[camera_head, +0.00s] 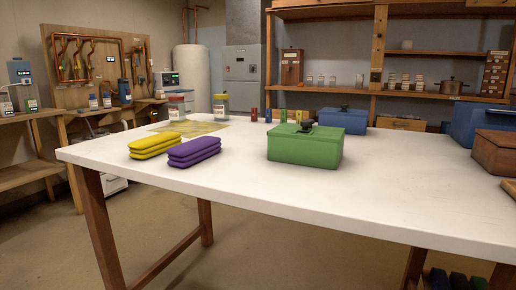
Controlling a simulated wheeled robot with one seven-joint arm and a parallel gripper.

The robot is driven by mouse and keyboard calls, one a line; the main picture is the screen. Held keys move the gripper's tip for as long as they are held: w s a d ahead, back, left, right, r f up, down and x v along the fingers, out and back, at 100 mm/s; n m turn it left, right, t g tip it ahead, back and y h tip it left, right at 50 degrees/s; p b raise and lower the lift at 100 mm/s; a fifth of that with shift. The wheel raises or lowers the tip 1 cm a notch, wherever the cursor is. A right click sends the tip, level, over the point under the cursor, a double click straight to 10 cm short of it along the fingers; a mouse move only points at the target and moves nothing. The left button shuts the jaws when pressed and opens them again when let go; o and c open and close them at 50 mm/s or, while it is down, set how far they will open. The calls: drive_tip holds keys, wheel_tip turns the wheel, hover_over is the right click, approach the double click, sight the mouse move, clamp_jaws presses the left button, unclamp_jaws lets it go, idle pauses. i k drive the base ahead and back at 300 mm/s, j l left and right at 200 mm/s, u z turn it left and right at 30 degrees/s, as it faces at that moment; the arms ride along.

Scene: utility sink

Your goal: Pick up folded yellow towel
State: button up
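The folded yellow towel (156,145) lies on the left part of the white table (240,190) in the head view. It looks like a thick stack of folded layers. A folded purple towel (194,152) of similar shape lies just to its right and slightly nearer the front edge. The two are very close; I cannot tell whether they touch. My gripper is not in view.
A green box (305,147) with a dark handle stands mid-table. Behind are jars (221,107), small colored items (283,116) and a blue box (342,121). A brown box (495,151) is at the right. The table front is clear.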

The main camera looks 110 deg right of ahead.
sight(144, 148)
drive_tip(key=z, duration=3.45)
